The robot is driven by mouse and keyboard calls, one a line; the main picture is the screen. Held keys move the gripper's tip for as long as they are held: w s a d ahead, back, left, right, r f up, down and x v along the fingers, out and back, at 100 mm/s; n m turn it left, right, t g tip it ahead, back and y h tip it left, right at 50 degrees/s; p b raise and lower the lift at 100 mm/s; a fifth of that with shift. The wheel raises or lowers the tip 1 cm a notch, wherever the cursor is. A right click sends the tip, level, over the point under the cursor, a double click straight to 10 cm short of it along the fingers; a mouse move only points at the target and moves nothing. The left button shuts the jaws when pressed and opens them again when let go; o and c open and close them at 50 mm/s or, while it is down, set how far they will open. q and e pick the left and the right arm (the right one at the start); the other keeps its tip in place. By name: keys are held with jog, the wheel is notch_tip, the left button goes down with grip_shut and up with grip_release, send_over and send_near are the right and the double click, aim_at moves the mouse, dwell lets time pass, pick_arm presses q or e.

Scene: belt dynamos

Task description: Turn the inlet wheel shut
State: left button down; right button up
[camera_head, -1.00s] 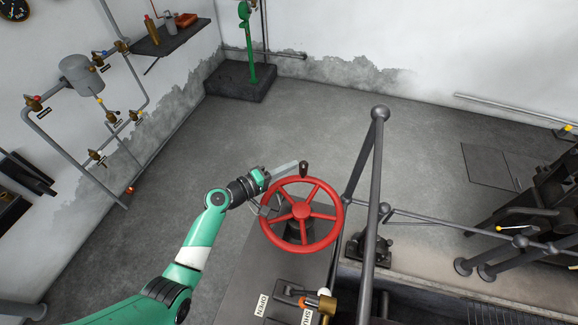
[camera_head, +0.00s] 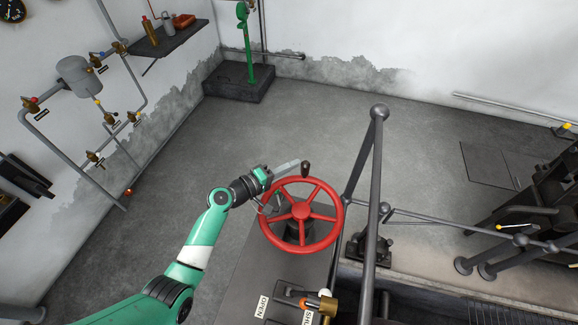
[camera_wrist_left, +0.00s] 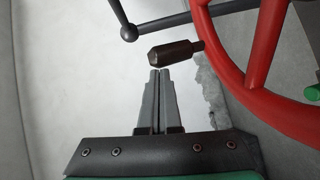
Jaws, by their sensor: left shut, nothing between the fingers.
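The red inlet wheel (camera_head: 301,210) lies on a short stem above a dark pedestal (camera_head: 262,262), with a dark crank handle (camera_head: 306,168) standing on its far rim. In the left wrist view, part of the red rim (camera_wrist_left: 262,60) curves along the right side, and the dark handle (camera_wrist_left: 172,52) sticks out from it. My left gripper (camera_wrist_left: 158,72) is shut and empty, its fingertips just short of the handle. In the head view the left gripper (camera_head: 297,163) reaches over the wheel's far left rim, beside the handle. My right gripper is not in view.
A grey railing (camera_head: 375,170) with a ball-topped post stands right of the wheel. A small valve lever (camera_head: 318,301) and OPEN and SHUT labels sit on the pedestal's near end. Dark machinery (camera_head: 545,210) stands at the right. Open floor lies beyond the wheel.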

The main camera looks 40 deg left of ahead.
aim_at(303, 166)
pick_arm(q)
jog(key=shift+w+d+b, duration=0.45)
jog(key=shift+w+d, duration=0.25)
jog(key=shift+w, duration=0.2)
jog(key=shift+w+d, duration=0.6)
jog(key=shift+w+d+b, duration=0.2)
jog(key=shift+w+d, duration=0.2)
jog(key=shift+d, duration=0.3)
jog(key=shift+w+d+b, duration=0.15)
jog(key=shift+w+d, duration=0.25)
jog(key=shift+d, duration=0.25)
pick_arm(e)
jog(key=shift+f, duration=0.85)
pick_arm(q)
jog(key=shift+a, duration=0.15)
jog(key=a, duration=0.1)
jog(key=a+b, duration=0.1)
jog(key=shift+a+r, duration=0.2)
jog(key=shift+a, duration=0.2)
jog(key=s+a+r, duration=0.1)
jog(key=s+a, duration=0.6)
jog(key=shift+s+a+r+p, duration=0.2)
jog(key=shift+s+r+p, duration=0.15)
jog(key=shift+p, duration=0.1)
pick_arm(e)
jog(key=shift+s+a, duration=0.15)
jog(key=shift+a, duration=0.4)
